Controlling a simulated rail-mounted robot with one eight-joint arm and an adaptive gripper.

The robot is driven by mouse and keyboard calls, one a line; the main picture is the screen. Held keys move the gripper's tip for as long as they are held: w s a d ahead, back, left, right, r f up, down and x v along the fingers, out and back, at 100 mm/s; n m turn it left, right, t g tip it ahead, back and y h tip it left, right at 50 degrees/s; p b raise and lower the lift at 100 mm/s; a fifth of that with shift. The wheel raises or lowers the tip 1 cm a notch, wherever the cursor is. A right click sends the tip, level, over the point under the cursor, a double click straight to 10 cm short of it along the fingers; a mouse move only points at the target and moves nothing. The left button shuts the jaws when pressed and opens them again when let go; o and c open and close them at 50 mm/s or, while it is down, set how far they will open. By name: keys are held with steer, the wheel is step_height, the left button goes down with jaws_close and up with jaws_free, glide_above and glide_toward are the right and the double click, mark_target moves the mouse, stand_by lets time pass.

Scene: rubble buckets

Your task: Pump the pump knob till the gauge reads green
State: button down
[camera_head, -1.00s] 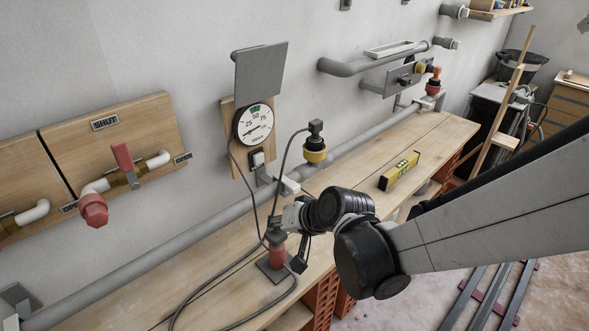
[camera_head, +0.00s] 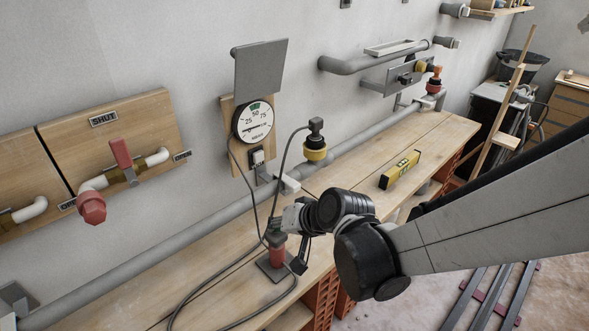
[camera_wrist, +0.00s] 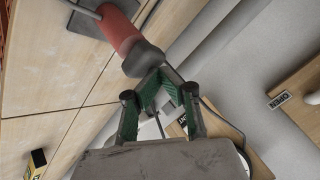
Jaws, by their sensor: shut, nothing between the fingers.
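The pump is a red cylinder (camera_head: 277,256) on a grey base plate on the bench; it also shows at the top of the wrist view (camera_wrist: 122,32). Its dark knob (camera_wrist: 143,60) sits on the end of the cylinder. My gripper (camera_head: 281,229) is right at the knob, above the cylinder. In the wrist view the green fingers (camera_wrist: 159,78) close together against or just beside the knob, with nothing between them. The white round gauge (camera_head: 253,122) hangs on the wall board. Its green patch is at the top; the dark needle lies roughly level, off the green.
A black hose (camera_head: 238,262) loops on the bench around the pump. A yellow level (camera_head: 400,171) lies to the right. A grey pipe (camera_head: 195,236) runs along the wall. A red-handled valve (camera_head: 121,153) is on the left board. The bench front is mostly clear.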

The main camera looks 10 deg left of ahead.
stand_by(0.5)
steer(key=shift+r+p, duration=1.6)
steer(key=shift+r, duration=0.6)
steer(key=shift+r+p, duration=1.85)
steer(key=shift+r, duration=0.6)
steer(key=shift+r, duration=0.1)
step_height(320, 180, up, 4)
steer(key=p, duration=0.5)
steer(key=shift+f, duration=0.3)
step_height(320, 180, down, 9)
steer(key=b, duration=0.7)
steer(key=shift+r, duration=0.2)
